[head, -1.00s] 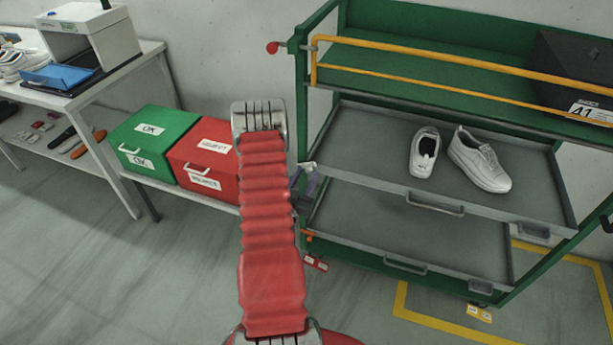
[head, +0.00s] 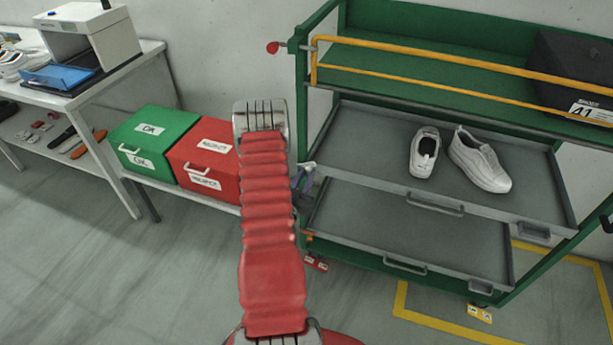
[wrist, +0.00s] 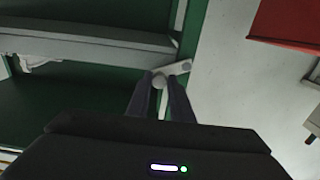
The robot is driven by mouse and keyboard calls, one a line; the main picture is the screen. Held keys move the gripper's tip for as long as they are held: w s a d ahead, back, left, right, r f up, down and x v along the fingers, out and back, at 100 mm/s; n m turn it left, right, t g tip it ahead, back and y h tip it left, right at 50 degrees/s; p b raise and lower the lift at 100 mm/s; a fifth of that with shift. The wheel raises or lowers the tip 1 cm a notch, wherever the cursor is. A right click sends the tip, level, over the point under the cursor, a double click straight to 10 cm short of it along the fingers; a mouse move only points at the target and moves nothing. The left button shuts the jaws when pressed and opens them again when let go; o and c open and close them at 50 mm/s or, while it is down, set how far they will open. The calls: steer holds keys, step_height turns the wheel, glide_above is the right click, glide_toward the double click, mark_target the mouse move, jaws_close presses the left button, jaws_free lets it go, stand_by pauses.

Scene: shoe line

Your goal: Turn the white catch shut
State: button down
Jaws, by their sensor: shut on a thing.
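The white catch (wrist: 178,68) is on the green post of the trolley. In the wrist view it slants from my fingertips up and right to a round end. In the head view it is a small pale piece (head: 308,170) at the trolley's left post, beside the middle shelf. My gripper (wrist: 160,82) is shut on the catch's lower left end, with one dark finger on each side. In the head view my gripper (head: 302,182) is mostly hidden behind my red arm.
The green trolley (head: 420,75) holds grey trays, with two white shoes (head: 480,162) on the middle one. A red box (head: 203,155) and a green box (head: 150,138) stand close to the left of my arm. Floor at the front left is clear.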

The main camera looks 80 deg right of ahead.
steer(key=shift+s+f+m, duration=0.1)
steer(key=shift+f+m, duration=0.3)
steer(key=shift+m, duration=0.55)
steer(key=shift+s+f+m, duration=0.1)
steer(key=shift+f+m, duration=0.25)
steer(key=shift+m, duration=0.55)
steer(key=shift+s+f+m, duration=0.1)
steer(key=shift+f+m, duration=0.3)
steer(key=shift+m, duration=0.55)
steer(key=c, duration=1.6)
jaws_free()
steer(key=shift+o, duration=0.2)
steer(key=shift+a, duration=0.1)
steer(key=w+a, duration=0.1)
steer(key=a, duration=1.2)
steer(key=shift+w+a, duration=0.2)
steer(key=shift+a, duration=0.1)
